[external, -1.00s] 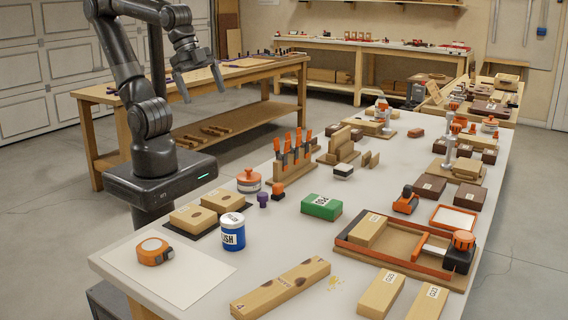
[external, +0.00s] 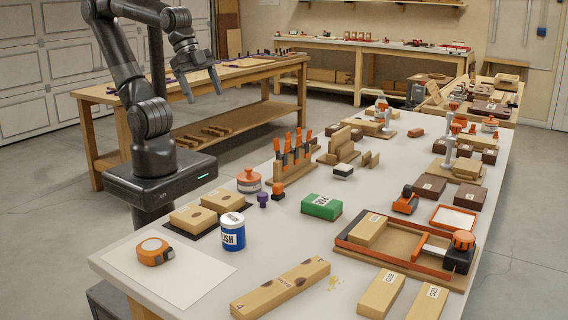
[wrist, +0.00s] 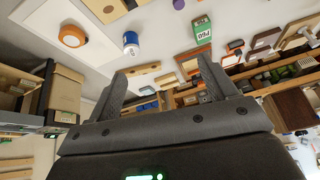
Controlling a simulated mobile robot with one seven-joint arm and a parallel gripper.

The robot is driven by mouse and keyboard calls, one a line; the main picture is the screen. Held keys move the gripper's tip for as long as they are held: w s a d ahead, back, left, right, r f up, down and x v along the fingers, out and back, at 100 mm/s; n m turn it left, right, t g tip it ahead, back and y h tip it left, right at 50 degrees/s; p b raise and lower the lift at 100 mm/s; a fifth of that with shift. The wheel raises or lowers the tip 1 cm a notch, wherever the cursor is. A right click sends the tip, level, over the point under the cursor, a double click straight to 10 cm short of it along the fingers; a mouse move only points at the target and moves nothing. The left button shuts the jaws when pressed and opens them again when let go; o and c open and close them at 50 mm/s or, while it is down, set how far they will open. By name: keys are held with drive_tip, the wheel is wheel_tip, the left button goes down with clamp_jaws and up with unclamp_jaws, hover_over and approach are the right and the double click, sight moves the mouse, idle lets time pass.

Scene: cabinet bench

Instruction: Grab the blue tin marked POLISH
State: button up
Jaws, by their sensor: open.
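The blue tin (external: 232,232) stands upright on the near left part of the white bench top. It has a white lid and a white label, on which only the letters "ISH" can be read. It also shows small near the top of the wrist view (wrist: 131,43). My gripper (external: 203,82) is open and empty. It is raised well above and behind the bench, far from the tin. In the wrist view both fingers (wrist: 166,78) are apart with nothing between them.
An orange tape measure (external: 154,251) on a white sheet lies left of the tin. Wooden blocks (external: 193,216) sit on a dark mat behind it. A green box (external: 321,207) and a long wooden block (external: 281,288) are to its right. An orange-lidded pot (external: 249,180) stands farther back.

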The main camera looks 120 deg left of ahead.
drive_tip(key=w+d+f+m+g, duration=0.2)
drive_tip(key=w+d+f+m, duration=0.1)
drive_tip(key=w+m, duration=0.5)
drive_tip(key=m+g, duration=0.3)
drive_tip(key=m, duration=1.7)
approach(233, 233)
drive_tip(key=shift+s+a+f, duration=0.2)
drive_tip(key=shift+s+a, duration=0.1)
drive_tip(key=shift+a, duration=0.3)
drive_tip(key=shift+s+a+f, duration=0.25)
drive_tip(key=shift+s+a, duration=0.1)
drive_tip(key=shift+a, duration=0.2)
drive_tip(key=shift+d+f, duration=0.1)
drive_tip(key=shift+f, duration=0.2)
wheel_tip(233, 233, down, 10)
drive_tip(key=shift+s+f, duration=0.2)
drive_tip(key=shift+f, duration=0.05)
drive_tip(key=shift+c, duration=0.5)
drive_tip(key=c, duration=1.1)
